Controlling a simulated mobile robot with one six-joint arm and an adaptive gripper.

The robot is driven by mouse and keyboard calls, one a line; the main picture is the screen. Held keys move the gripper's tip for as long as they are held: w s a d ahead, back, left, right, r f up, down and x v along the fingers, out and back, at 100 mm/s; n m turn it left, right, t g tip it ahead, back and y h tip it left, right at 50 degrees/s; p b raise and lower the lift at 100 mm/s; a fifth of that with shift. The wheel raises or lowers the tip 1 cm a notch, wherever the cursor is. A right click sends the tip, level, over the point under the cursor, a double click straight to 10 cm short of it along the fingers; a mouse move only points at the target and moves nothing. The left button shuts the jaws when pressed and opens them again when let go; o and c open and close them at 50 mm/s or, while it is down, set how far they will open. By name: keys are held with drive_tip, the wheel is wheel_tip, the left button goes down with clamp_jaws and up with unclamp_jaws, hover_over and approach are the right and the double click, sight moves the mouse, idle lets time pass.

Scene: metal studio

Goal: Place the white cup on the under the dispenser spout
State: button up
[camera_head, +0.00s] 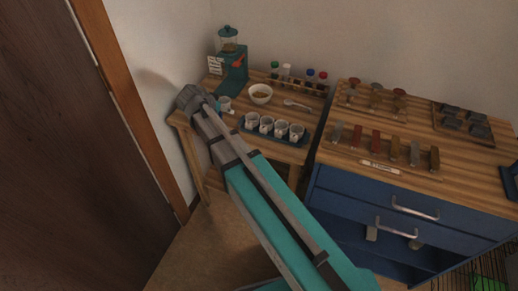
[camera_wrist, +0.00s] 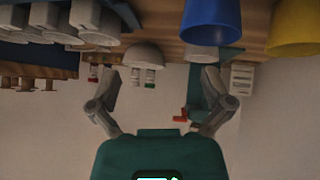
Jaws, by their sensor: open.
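Several white cups (camera_head: 275,127) stand in a row on a dark blue tray (camera_head: 246,127) at the front of the small wooden table. They show upside down at the upper left of the wrist view (camera_wrist: 95,22). The teal dispenser (camera_head: 233,73), with a clear hopper, stands at the table's back left; its red-orange part (camera_wrist: 181,115) shows in the wrist view. My gripper (camera_wrist: 160,75) is open, with nothing between its fingers. In the head view it is small, near the table's left side, left of the tray and in front of the dispenser.
A bowl (camera_head: 260,93), a spoon (camera_head: 297,104) and a bottle rack (camera_head: 298,83) share the table. A blue cup-like object (camera_wrist: 211,22) and a yellow one (camera_wrist: 298,28) are close in the wrist view. A blue drawer cabinet (camera_head: 365,200) stands to the right.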

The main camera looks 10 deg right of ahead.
drive_tip(key=s+d+f+n+g, duration=0.1)
drive_tip(key=s+d, duration=0.1)
drive_tip(key=s, duration=0.1)
drive_tip(key=s+d+f+n+g+y, duration=0.1)
drive_tip(key=s+d, duration=0.2)
drive_tip(key=s+d+f+n+g+y, duration=0.1)
drive_tip(key=s+d, duration=0.1)
drive_tip(key=s, duration=0.2)
drive_tip(key=shift+d+f, duration=0.2)
drive_tip(key=shift+f, duration=0.05)
drive_tip(key=s+d+f+n+g+y, duration=0.1)
drive_tip(key=s+d+n+g+y, duration=0.1)
drive_tip(key=s, duration=0.9)
drive_tip(key=shift+d+f+n+g+y, duration=0.3)
drive_tip(key=shift+d+n+g+y, duration=0.15)
drive_tip(key=shift+n+y, duration=0.85)
